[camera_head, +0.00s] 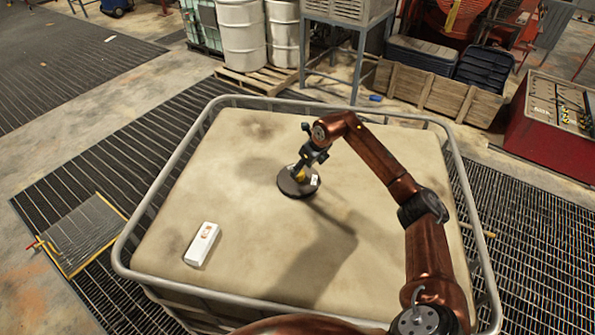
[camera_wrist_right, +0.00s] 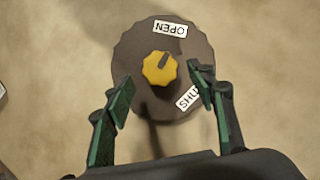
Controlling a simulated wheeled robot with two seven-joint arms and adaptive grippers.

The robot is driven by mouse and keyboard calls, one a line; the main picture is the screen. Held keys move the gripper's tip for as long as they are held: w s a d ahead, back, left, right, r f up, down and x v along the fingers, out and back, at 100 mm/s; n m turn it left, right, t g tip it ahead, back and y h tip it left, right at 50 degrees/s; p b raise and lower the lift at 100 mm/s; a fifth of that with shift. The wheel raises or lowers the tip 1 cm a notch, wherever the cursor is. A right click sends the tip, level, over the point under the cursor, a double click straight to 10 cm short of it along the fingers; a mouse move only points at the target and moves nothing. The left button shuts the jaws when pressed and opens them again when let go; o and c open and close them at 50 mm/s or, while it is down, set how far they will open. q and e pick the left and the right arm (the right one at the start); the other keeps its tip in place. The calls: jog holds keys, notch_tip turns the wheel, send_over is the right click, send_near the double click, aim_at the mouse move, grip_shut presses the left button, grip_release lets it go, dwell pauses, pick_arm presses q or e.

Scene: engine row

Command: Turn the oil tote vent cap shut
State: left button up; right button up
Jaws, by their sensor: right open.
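The oil tote (camera_head: 190,167) is a large beige container inside a grey tube frame. Its dark round lid (camera_head: 287,187) sits on top, a little above the middle. The yellow vent cap (camera_wrist_right: 159,68) stands at the lid's centre, with a dark pointer mark leaning toward the OPEN label (camera_wrist_right: 171,29). A partly hidden SHUT label (camera_wrist_right: 188,97) is at the lower right of the lid. My right gripper (camera_wrist_right: 158,85) is open above the lid, its green-padded fingers apart on either side below the cap, not touching it. In the head view the right gripper (camera_head: 300,172) partly hides the cap.
A white box-shaped object (camera_head: 202,244) lies on the tote top at the left. The frame rail (camera_head: 160,200) runs around the tote. White drums (camera_head: 241,35), a wooden crate (camera_head: 438,92) and a red chest (camera_head: 545,130) stand beyond. The rest of the tote top is clear.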

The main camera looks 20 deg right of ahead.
jog(key=shift+p+x, duration=0.4)
jog(key=shift+x, duration=1.3)
